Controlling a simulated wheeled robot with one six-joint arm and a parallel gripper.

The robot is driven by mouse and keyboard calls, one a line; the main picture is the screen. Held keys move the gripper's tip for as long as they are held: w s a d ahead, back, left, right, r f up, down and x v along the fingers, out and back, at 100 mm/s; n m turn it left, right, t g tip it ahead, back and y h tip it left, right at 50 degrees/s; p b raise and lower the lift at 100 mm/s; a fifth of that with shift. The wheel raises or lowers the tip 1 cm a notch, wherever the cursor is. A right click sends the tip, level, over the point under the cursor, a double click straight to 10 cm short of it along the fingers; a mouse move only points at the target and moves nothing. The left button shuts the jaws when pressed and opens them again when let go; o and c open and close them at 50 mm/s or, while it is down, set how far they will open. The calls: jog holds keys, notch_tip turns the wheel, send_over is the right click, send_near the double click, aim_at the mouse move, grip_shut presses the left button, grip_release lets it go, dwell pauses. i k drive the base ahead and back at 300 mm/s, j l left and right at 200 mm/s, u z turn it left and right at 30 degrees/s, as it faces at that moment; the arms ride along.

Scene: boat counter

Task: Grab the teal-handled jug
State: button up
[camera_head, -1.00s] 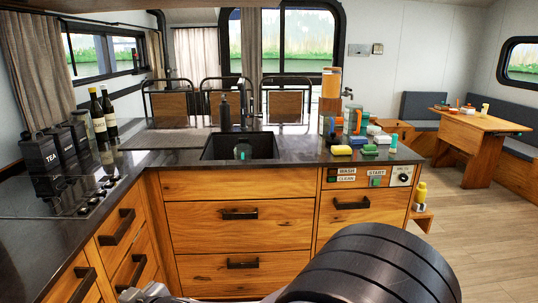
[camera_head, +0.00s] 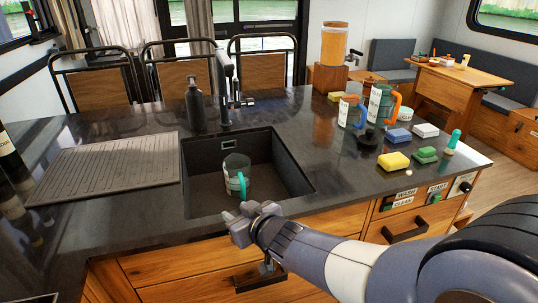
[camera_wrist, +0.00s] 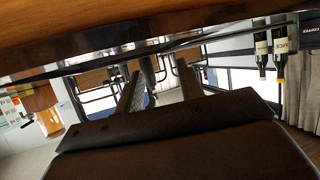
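The teal-handled jug (camera_head: 234,172) stands in the dark sink (camera_head: 285,172) in the head view. It is clear with a pale label, and its teal handle faces the front right. My gripper (camera_head: 250,212) is by the sink's front edge, close to the jug in the picture and apart from it. In the wrist view two ridged fingers of my gripper (camera_wrist: 158,76) stand apart with nothing between them. The jug is not visible in the wrist view.
A black tap (camera_head: 230,85) and soap bottle (camera_head: 195,105) stand behind the sink. A ribbed drainboard (camera_head: 110,168) lies left.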

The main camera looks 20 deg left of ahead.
aim_at(236, 167)
jog(key=i+j+z, duration=0.2)
jog(key=j, duration=0.15)
jog(key=j+z, duration=0.2)
jog(key=i+j+z, duration=0.2)
jog(key=j, duration=0.3)
jog(key=k+j, duration=0.1)
jog(key=j, duration=0.2)
jog(key=z, duration=0.05)
